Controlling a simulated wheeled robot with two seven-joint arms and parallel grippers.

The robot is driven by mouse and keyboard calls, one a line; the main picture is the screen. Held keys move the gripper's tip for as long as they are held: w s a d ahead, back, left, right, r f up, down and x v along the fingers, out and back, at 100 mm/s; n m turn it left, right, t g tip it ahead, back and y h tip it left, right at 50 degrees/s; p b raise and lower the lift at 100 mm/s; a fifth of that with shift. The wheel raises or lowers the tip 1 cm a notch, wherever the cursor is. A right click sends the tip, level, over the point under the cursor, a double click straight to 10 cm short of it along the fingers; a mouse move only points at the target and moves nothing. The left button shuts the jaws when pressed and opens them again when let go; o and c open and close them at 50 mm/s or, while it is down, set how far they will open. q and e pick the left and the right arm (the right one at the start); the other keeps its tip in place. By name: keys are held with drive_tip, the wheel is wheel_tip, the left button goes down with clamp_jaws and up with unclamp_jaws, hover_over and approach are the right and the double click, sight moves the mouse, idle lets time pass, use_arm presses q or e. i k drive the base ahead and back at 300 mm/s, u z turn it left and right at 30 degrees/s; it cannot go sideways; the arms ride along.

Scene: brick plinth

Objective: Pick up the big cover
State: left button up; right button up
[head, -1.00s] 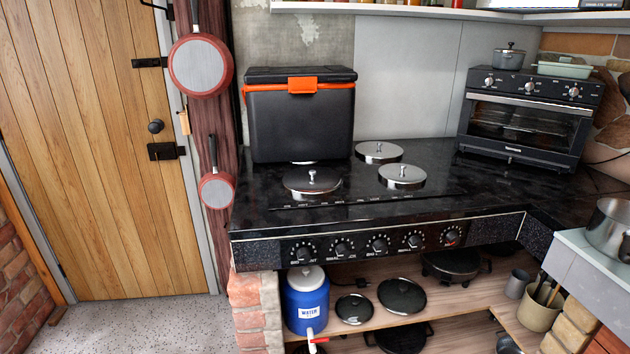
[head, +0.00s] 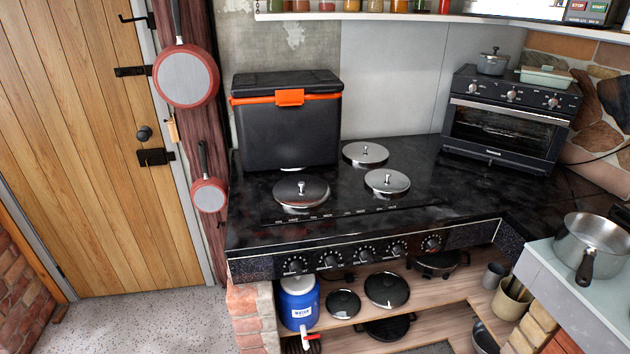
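Three round metal covers with knobs lie on the black stove top. The front left cover (head: 301,191) looks the largest. The back cover (head: 365,153) and the right cover (head: 387,181) look smaller. On the wooden shelf below lie two dark round lids with knobs, a larger one (head: 387,289) and a smaller one (head: 343,303). I cannot tell for certain which of these is called the big cover. Neither of my grippers is in view.
A black cooler box (head: 290,130) with an orange latch stands behind the front left cover. A toaster oven (head: 510,122) stands at the back right. A steel pot (head: 590,245) sits on the right counter. The stove's front part (head: 370,222) is clear.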

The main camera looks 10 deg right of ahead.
sight(299, 192)
drive_tip(key=i, duration=0.85)
drive_tip(key=u, duration=0.45)
